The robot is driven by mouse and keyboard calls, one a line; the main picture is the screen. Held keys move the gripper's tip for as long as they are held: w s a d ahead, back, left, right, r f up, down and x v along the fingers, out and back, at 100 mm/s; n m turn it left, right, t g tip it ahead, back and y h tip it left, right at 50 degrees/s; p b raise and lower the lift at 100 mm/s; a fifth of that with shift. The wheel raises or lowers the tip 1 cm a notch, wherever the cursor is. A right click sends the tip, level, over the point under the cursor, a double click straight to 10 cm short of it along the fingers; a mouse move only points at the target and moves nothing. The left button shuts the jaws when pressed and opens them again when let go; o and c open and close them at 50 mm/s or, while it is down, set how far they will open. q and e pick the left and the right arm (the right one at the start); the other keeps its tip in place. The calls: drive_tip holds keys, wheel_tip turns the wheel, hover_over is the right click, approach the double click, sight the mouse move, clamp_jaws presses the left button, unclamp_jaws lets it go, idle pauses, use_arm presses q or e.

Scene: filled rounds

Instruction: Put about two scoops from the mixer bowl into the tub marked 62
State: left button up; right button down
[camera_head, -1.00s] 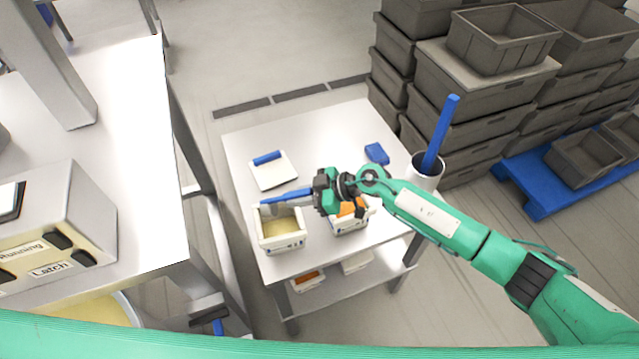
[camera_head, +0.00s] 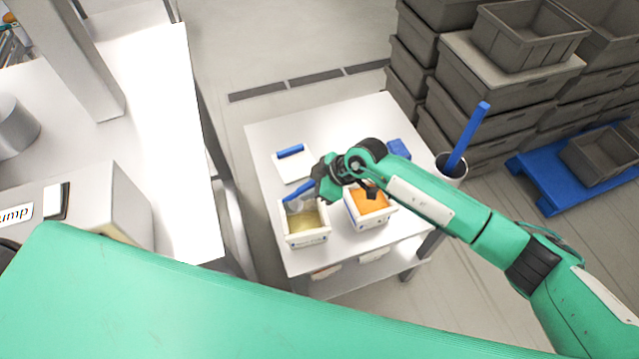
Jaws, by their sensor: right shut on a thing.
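My right gripper (camera_head: 322,184) is shut on a scoop with a blue handle (camera_head: 297,197). The scoop's grey head is at the left tub's back edge; I cannot tell whether it touches or what it holds. The left white tub (camera_head: 309,240) has yellowish stuff inside. A second white tub (camera_head: 372,223) beside it on the right has orange stuff inside and is partly behind my right arm. The marks on both tubs are too small to read. The mixer bowl does not show now. My left gripper is not in view.
The tubs stand on a small white table (camera_head: 262,150). Grey crates (camera_head: 500,90) are stacked behind right. A white counter stands left.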

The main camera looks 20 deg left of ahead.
drive_tip(key=a+r+h+p, duration=0.1)
drive_tip(key=a+h+p, duration=0.1)
drive_tip(key=p, duration=0.1)
drive_tip(key=shift+s+a+r, duration=0.1)
drive_tip(key=shift+s+r, duration=0.05)
drive_tip(key=shift+r, duration=0.05)
drive_tip(key=shift+a+f+h, duration=0.1)
drive_tip(key=shift+a+h, duration=0.2)
drive_tip(key=shift+h, duration=0.2)
drive_tip(key=shift+s+a+t+h, duration=0.1)
drive_tip(key=shift+a+t+h, duration=0.25)
drive_tip(key=shift+h, duration=0.15)
drive_tip(key=a+r+h, duration=0.2)
drive_tip(key=h, duration=0.1)
drive_tip(key=shift+a+b, duration=0.2)
drive_tip(key=shift+b, duration=0.15)
drive_tip(key=shift+s+a+r+h, duration=0.15)
drive_tip(key=shift+r+h, duration=0.15)
drive_tip(key=shift+h, duration=0.1)
